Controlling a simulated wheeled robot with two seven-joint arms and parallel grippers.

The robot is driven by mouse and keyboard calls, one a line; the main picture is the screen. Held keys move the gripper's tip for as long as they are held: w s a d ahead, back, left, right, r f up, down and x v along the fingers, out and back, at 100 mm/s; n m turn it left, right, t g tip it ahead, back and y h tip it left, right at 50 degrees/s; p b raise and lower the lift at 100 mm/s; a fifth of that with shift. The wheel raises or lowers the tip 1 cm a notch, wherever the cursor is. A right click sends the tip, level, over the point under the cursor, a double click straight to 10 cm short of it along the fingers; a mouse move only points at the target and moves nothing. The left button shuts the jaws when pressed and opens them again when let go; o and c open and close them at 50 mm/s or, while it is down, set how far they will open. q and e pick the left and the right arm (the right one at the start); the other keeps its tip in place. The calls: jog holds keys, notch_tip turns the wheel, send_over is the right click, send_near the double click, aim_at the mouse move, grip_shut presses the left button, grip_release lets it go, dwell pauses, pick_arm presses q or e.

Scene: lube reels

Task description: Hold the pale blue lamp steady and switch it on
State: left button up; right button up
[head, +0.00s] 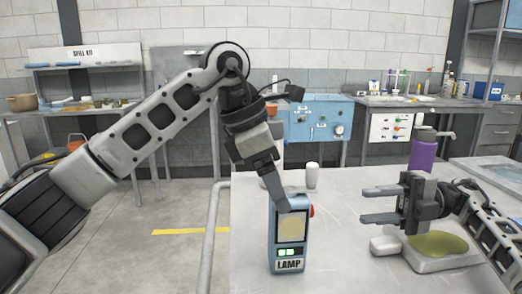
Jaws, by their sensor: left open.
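The pale blue lamp (273,240) stands upright on the pale table, with a cream-yellow panel, small green lights and a LAMP label on its front. A red button (312,211) sticks out of its right side near the top. My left gripper (284,199) reaches down from above at the lamp's top, fingers apart; one finger overlaps the top edge, and I cannot tell whether it touches. My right gripper (372,205) is open and empty to the right of the lamp, its two fingers pointing left towards the button side, with a clear gap between.
A white scale-like device (436,264) with a green disc (438,244) lies below my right gripper. A purple bottle (422,154) stands behind it. Small white containers (312,175) stand behind the lamp. The table (340,260) is bare between lamp and device.

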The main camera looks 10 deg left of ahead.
aim_at(287, 231)
pick_arm(q)
jog(key=shift+x, duration=2.45)
jog(key=c, duration=1.3)
pick_arm(e)
grip_shut()
